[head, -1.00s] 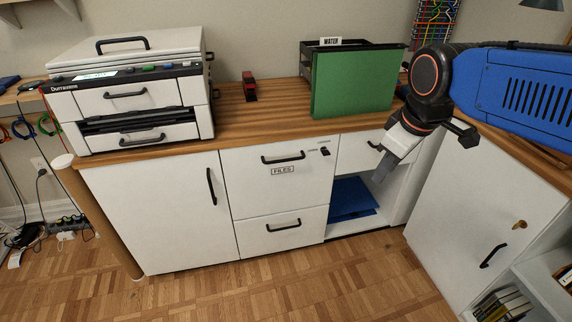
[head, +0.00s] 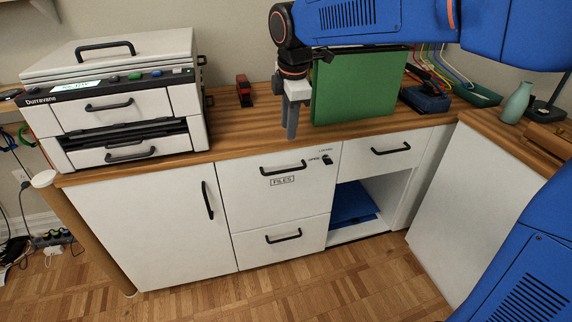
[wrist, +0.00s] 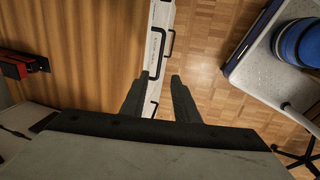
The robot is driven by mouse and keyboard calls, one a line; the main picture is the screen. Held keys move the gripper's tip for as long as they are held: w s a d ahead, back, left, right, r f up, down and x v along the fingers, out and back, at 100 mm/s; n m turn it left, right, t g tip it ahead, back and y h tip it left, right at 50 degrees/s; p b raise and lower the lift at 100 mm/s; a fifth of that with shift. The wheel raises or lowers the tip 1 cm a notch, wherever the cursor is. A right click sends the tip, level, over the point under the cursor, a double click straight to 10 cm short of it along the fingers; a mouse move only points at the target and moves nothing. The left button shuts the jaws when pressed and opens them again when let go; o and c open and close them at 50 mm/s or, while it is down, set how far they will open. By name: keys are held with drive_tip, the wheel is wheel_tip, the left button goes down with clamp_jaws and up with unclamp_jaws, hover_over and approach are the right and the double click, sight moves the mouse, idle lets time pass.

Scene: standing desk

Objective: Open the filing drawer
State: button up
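The filing drawer (head: 250,187) is the white upper front labelled FILES in the middle of the cabinet. It is shut, with a black bar handle (head: 283,170) and a small dark lock or switch (head: 327,159) at its upper right. My gripper (head: 292,132) points down over the front edge of the desktop, just above the handle and apart from it. In the wrist view, its two dark fingers (wrist: 156,88) are spread with nothing between them. The drawer's handle (wrist: 158,62) shows there beyond the fingertips, and the front is seen nearly edge-on.
A green folder (head: 352,90) stands on the desktop behind my gripper. A printer (head: 120,110) and a red stapler-like object (head: 244,92) are to the left. Below is a second drawer (head: 280,247); to the right is an open compartment (head: 385,185). Floor in front is clear.

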sight(286, 171)
drive_tip(key=w+f, duration=0.1)
drive_tip(key=f, duration=0.4)
drive_tip(key=w+f, duration=0.1)
drive_tip(key=f, duration=0.4)
drive_tip(key=w+f, duration=0.1)
drive_tip(key=f, duration=0.5)
drive_tip(key=shift+a, duration=0.4)
drive_tip(key=shift+c, duration=0.3)
clamp_jaws()
